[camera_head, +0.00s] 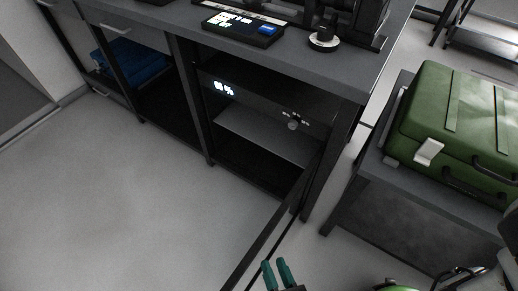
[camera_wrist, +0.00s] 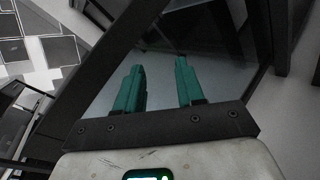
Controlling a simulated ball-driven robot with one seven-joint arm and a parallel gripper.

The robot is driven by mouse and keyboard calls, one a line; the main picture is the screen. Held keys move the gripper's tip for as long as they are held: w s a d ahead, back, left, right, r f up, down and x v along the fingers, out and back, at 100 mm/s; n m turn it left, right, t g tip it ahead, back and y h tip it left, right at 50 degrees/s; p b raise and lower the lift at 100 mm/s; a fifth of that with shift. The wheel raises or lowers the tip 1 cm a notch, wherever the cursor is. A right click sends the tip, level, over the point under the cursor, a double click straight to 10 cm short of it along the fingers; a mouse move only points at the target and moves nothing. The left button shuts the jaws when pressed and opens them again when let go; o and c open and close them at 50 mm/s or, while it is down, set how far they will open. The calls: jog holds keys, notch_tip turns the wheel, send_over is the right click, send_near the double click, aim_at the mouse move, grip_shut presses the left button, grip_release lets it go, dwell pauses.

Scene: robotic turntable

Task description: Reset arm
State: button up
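My gripper (camera_head: 276,272) shows at the bottom edge of the head view, its two teal fingers pointing up. In the wrist view the fingers of my gripper (camera_wrist: 160,72) stand apart with a gap between them and nothing held. Just beyond them in the head view is a dark-framed door (camera_head: 268,232), swung out from the cabinet. In the wrist view a glass-like pane (camera_wrist: 210,50) in a dark frame lies behind the fingers. I cannot tell whether the fingers touch it. Most of my arm is out of the head view.
The dark cabinet (camera_head: 262,137) has an open compartment with a lit display and a knob. A black device (camera_head: 243,30) lies on the countertop. A green case (camera_head: 455,120) sits on a grey stand (camera_head: 385,190) at right. The floor (camera_head: 110,215) at left is clear.

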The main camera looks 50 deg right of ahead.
jog(key=d+m+g+y, duration=0.1)
jog(key=d+m+g, duration=1.25)
jog(key=m, duration=0.55)
notch_tip(320, 180, up, 25)
jog(key=a+m+y+p, duration=0.2)
jog(key=m+y+p, duration=0.3)
jog(key=p, duration=1.4)
jog(key=shift+w+a+m+y+p, duration=0.15)
jog(key=shift+w+m+y+p, duration=0.25)
jog(key=shift+y, duration=0.5)
jog(key=shift+s+f+t, duration=0.1)
jog(key=shift+t, duration=0.15)
